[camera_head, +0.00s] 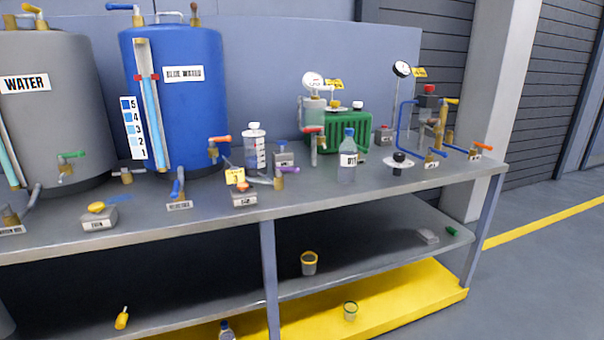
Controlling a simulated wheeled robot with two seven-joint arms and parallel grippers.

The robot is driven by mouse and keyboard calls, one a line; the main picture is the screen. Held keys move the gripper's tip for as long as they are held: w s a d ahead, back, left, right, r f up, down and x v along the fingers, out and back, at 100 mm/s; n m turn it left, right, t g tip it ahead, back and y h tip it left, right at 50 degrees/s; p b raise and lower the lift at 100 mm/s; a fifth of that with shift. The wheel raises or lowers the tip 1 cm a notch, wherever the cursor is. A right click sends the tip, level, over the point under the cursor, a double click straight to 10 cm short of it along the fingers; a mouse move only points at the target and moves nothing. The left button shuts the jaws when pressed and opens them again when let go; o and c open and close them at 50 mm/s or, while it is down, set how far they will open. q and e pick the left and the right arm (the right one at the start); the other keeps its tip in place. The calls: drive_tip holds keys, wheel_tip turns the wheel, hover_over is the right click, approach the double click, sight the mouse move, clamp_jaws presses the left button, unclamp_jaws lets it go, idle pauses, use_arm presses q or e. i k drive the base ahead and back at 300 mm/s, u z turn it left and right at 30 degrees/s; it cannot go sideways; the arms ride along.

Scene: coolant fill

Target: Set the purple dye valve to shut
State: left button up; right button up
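A small valve with a purple handle (289,170) and a brass-coloured body (279,183) sits near the front edge of the bench top, right of the blue tank. Its handle sticks out to the right, roughly level in the picture. Neither of my grippers is in view.
A graduated clear container (255,147) and a labelled bottle (348,157) stand nearby. The blue tank (195,110) rises behind left. Bare bench top (330,192) lies right of the valve.

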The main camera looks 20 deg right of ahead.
sight(278, 169)
drive_tip(key=z, duration=0.4)
drive_tip(key=i, duration=1.25)
drive_tip(key=u, duration=0.4)
